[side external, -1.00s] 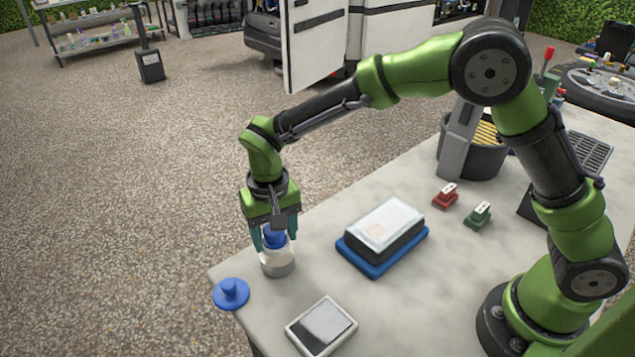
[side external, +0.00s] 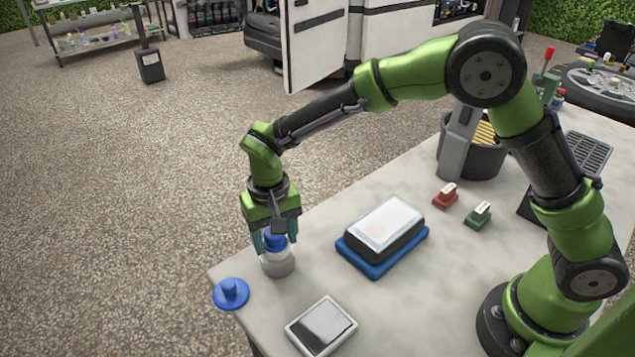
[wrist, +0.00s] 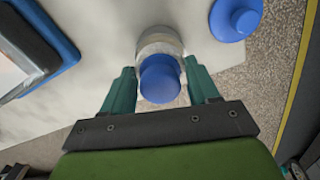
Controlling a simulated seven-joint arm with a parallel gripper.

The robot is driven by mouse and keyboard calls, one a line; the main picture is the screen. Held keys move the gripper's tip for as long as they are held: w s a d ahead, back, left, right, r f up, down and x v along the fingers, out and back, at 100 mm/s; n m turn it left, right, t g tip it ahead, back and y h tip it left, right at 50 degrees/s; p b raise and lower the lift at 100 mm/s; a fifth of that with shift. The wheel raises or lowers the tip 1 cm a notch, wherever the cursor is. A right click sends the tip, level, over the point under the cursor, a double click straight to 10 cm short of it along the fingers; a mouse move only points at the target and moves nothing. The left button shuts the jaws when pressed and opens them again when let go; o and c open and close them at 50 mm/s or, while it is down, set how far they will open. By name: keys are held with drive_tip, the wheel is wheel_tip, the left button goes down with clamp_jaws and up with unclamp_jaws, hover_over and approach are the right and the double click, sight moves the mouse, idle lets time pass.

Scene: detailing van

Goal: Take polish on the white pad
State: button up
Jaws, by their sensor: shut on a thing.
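My gripper (side external: 275,243) points down at the table's near left corner, its teal fingers closed on either side of a blue knob (side external: 274,238). The knob also shows between the fingers in the wrist view (wrist: 160,80). Directly below it stands a clear jar (side external: 278,264) with greyish contents, upright on the table; its rim also shows in the wrist view (wrist: 158,38). No white pad is clearly visible; whatever is under the knob is hidden by the knob and jar.
A blue lid with a knob (side external: 231,294) lies left of the jar at the table edge. A white-framed grey plate (side external: 322,328) lies in front. A dark block with a pale top on a blue base (side external: 383,238) is to the right. Red (side external: 446,197) and green (side external: 478,215) labelled pieces stand beyond.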

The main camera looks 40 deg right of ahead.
drive_tip(key=shift+f, duration=0.6)
idle(1.1)
drive_tip(key=shift+r, duration=3.6)
